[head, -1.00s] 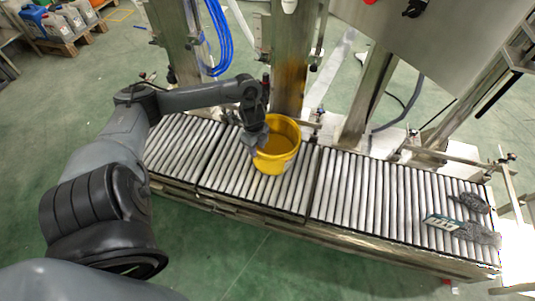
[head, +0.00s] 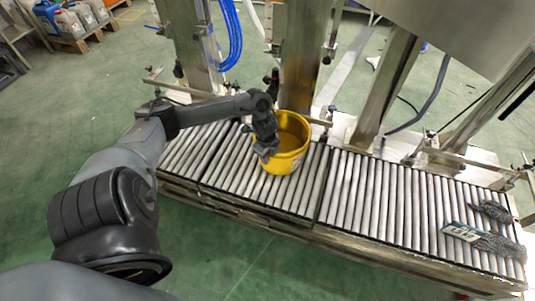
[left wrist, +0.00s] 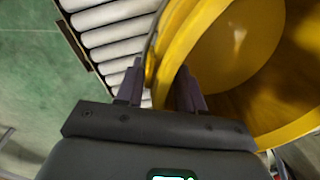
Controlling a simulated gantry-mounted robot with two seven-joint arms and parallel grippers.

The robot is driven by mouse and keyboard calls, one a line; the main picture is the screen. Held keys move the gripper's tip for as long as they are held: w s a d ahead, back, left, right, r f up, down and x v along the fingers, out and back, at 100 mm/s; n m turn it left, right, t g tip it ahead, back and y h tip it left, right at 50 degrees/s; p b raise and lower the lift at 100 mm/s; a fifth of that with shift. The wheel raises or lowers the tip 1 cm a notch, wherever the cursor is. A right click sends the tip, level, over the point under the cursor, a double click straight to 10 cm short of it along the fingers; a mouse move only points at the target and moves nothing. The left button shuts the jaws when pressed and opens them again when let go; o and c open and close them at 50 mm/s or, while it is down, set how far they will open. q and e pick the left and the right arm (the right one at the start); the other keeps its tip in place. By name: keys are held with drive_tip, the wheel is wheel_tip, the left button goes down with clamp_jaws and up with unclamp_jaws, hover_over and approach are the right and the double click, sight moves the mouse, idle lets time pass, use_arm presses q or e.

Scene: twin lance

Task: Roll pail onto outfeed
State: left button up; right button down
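A yellow pail (head: 290,163) stands upright and open on the middle section of the roller conveyor (head: 240,181). The conveyor's right section (head: 380,205) runs on to the right of it. My left gripper (head: 267,157) is at the pail's left rim, pointing down. In the left wrist view the left gripper's fingers (left wrist: 158,85) stand apart, one outside the pail wall and one on its inner side. The pail's rim (left wrist: 165,45) passes between them, and a gap shows beside the outer finger. My right gripper is not in view.
A small label plate (head: 462,232) and grey speckled items (head: 497,243) lie at the conveyor's right end. Steel posts (head: 300,60) and a guide rail stand close behind the pail. The rollers between the pail and the label plate are clear.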

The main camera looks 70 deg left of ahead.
use_arm(q)
drive_tip(key=shift+f, duration=0.5)
clamp_jaws()
idle(1.1)
drive_tip(key=shift+w+a+r, duration=0.1)
drive_tip(key=shift+w+r, duration=0.1)
drive_tip(key=shift+r, duration=0.1)
drive_tip(key=shift+f, duration=0.1)
